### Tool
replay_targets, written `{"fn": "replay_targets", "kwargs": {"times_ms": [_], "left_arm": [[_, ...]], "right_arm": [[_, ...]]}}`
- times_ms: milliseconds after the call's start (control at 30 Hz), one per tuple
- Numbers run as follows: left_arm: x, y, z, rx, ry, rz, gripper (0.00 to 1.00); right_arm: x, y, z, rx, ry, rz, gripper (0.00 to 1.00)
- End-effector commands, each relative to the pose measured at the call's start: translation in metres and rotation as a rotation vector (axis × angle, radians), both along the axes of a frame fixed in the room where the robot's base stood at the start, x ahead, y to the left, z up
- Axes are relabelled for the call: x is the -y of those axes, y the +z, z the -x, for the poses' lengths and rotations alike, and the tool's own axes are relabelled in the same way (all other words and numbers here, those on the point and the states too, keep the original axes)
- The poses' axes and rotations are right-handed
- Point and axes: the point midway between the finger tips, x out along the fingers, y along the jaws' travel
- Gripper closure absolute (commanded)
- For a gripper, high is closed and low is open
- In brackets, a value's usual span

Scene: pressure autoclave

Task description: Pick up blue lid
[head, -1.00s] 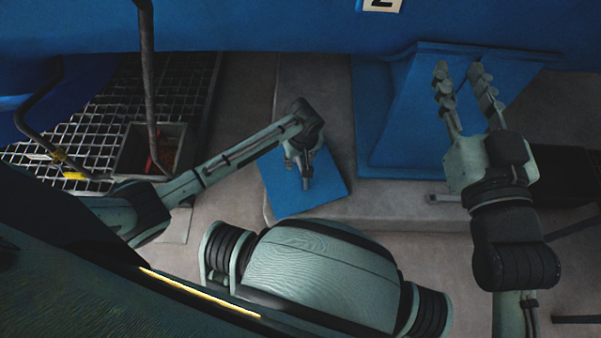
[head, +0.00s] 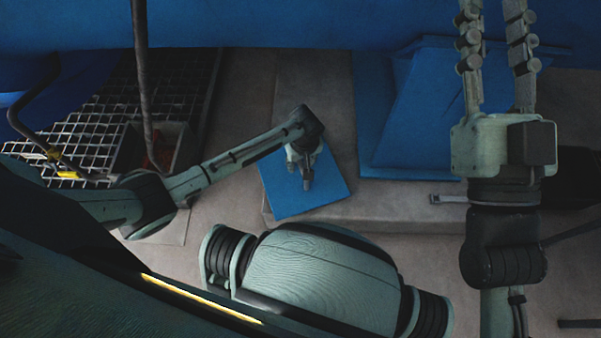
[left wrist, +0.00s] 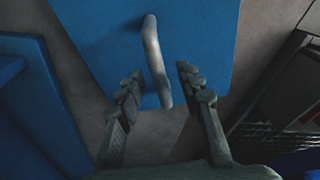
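The blue lid (head: 282,196) is a flat square plate lying near the middle of the head view. In the left wrist view, the lid (left wrist: 205,35) fills the top, with a pale bar handle (left wrist: 154,55) on it. My left gripper (head: 307,184) hangs over the lid and hides part of it. In the left wrist view, the left gripper's fingers (left wrist: 159,72) are open, one on each side of the handle's near end, with gaps visible. I cannot tell their height against it. My right gripper (head: 492,12) is open and empty at upper right.
A large blue support (head: 405,125) stands right of the lid, below a long blue body (head: 300,22). A metal grating (head: 85,115) lies at left, with a dark box (head: 184,148) beside it. A thin upright pipe (head: 142,75) rises there.

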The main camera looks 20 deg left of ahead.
Motion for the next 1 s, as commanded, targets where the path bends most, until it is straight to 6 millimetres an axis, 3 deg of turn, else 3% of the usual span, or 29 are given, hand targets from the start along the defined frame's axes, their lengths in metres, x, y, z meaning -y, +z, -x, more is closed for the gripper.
{"fn": "replay_targets", "kwargs": {"times_ms": [633,933,1000], "left_arm": [[0.0000,-0.0051,0.0005,-0.001,-0.001,-0.001,0.64],[-0.0001,-0.0050,0.0003,-0.001,0.000,-0.001,0.99],[-0.0002,-0.0050,0.0004,-0.001,0.000,-0.001,1.00]], "right_arm": [[-0.0001,0.0037,-0.0001,-0.001,0.000,0.000,0.68],[-0.0001,0.0037,-0.0001,-0.001,0.000,0.000,0.68],[-0.0001,0.0037,-0.0001,-0.001,0.000,0.000,0.68]]}}
